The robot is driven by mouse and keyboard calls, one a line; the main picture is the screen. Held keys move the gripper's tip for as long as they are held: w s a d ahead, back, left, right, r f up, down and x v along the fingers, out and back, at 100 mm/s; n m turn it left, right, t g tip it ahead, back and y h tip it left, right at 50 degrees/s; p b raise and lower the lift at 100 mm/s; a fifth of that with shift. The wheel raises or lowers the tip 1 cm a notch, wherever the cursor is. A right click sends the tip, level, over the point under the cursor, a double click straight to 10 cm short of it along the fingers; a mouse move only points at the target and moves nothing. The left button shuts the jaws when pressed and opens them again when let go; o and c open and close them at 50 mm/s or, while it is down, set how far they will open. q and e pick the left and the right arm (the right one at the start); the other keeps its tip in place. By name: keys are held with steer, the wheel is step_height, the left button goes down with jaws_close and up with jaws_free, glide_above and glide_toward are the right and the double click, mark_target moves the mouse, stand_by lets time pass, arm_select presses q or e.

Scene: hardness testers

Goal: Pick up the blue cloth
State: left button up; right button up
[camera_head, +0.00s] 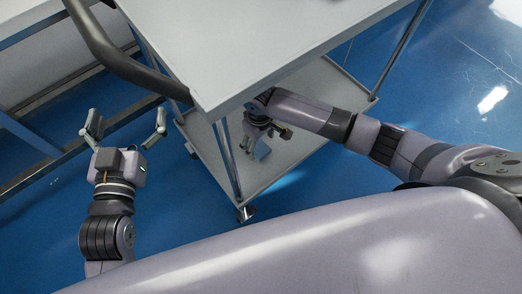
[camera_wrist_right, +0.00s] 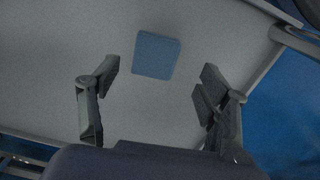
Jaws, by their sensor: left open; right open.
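The blue cloth (camera_wrist_right: 156,55) is a small, flat, folded square on the cart's lower shelf (camera_wrist_right: 45,90). In the head view the cloth (camera_head: 262,151) shows just beside my right gripper (camera_head: 268,140), under the top shelf. In the right wrist view my right gripper (camera_wrist_right: 157,80) is open and empty, and the cloth lies beyond the fingertips, between their lines and apart from them. My left gripper (camera_head: 126,125) is open and empty, over the floor to the left of the cart.
The cart's top shelf (camera_head: 250,45) overhangs the right gripper. A cart leg (camera_head: 229,165) stands left of the gripper, with a caster (camera_head: 245,213) below. A dark curved handle (camera_head: 105,50) is at upper left. Blue floor (camera_head: 450,80) is clear at right.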

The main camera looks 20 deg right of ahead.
mark_target(261, 149)
steer(key=f, duration=0.1)
steer(key=f+b, duration=0.1)
steer(key=shift+w+d+f+b, duration=0.15)
steer(key=shift+d+f+b, duration=0.15)
step_height(261, 149, down, 2)
steer(key=shift+f+b, duration=0.1)
steer(key=shift+b, duration=0.45)
arm_select(q)
steer(key=s+r+t+h, duration=0.2)
steer(key=s+r+t, duration=0.2)
steer(key=r+t, duration=0.3)
step_height(261, 149, up, 5)
steer(key=shift+d+t+h, duration=0.3)
steer(key=shift+t+h, duration=0.1)
arm_select(e)
steer(key=shift+c, duration=0.4)
arm_select(q)
steer(key=shift+w, duration=0.1)
arm_select(e)
steer(key=c, duration=1)
